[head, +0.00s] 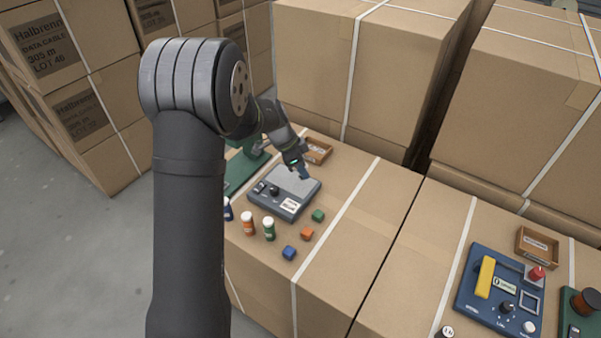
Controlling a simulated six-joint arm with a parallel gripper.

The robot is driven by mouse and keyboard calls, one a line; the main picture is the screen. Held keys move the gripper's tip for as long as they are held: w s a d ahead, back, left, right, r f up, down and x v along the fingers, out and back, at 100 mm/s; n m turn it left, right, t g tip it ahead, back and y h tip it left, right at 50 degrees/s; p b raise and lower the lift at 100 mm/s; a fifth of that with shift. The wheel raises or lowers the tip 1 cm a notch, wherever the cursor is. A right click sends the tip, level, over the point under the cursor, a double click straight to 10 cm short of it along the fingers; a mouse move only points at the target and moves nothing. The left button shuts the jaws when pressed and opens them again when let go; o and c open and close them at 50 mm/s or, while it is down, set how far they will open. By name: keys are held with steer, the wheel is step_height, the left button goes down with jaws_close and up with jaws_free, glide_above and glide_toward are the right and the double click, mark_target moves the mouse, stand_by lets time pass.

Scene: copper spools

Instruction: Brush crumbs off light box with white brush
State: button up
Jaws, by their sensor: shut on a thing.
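The light box (266,203) is a blue-grey case with a pale panel (290,180), a dark knob and a white label, lying flat on the carton. My gripper (303,173) is over the far right corner of the panel, pointing down. No crumbs can be made out at this size.
A brown tray (318,150) stands just behind my gripper. Green, orange and blue cubes (289,252) and small bottles (269,229) stand in front of the light box. A blue panel device (470,297) is at right. Tall cartons (375,75) rise behind.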

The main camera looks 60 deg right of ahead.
steer(key=shift+r, duration=2.4)
steer(key=w+a+f+n+t, duration=0.1)
steer(key=w+a+f+n, duration=0.1)
steer(key=w+a+n, duration=0.2)
steer(key=w+a+f+n+t, duration=0.2)
steer(key=w+a+n, duration=0.2)
steer(key=w+a, duration=0.4)
steer(key=w+a+f+n+t+h, duration=0.1)
steer(key=w+a+n, duration=0.3)
steer(key=w, duration=1)
steer(key=shift+w+a+f+n+t, duration=0.15)
steer(key=shift+a+f, duration=0.15)
steer(key=shift+a, duration=0.35)
steer(key=shift+a+f+n+t, duration=0.15)
steer(key=shift+a+f, duration=0.1)
steer(key=shift+a, duration=0.4)
steer(key=w+a+f+n+t+y, duration=0.1)
steer(key=w+a+f+n, duration=0.2)
steer(key=a, duration=0.7)
steer(key=w+a+f+n+t, duration=0.1)
steer(key=w+a+f+n, duration=0.2)
steer(key=a, duration=0.7)
steer(key=s+a+f+n+t+y, duration=0.1)
steer(key=s+a+n+y, duration=0.2)
steer(key=a+n, duration=0.5)
steer(key=a, duration=1.1)
steer(key=shift+a+f, duration=0.25)
steer(key=shift+f, duration=0.1)
steer(key=shift+d, duration=0.1)
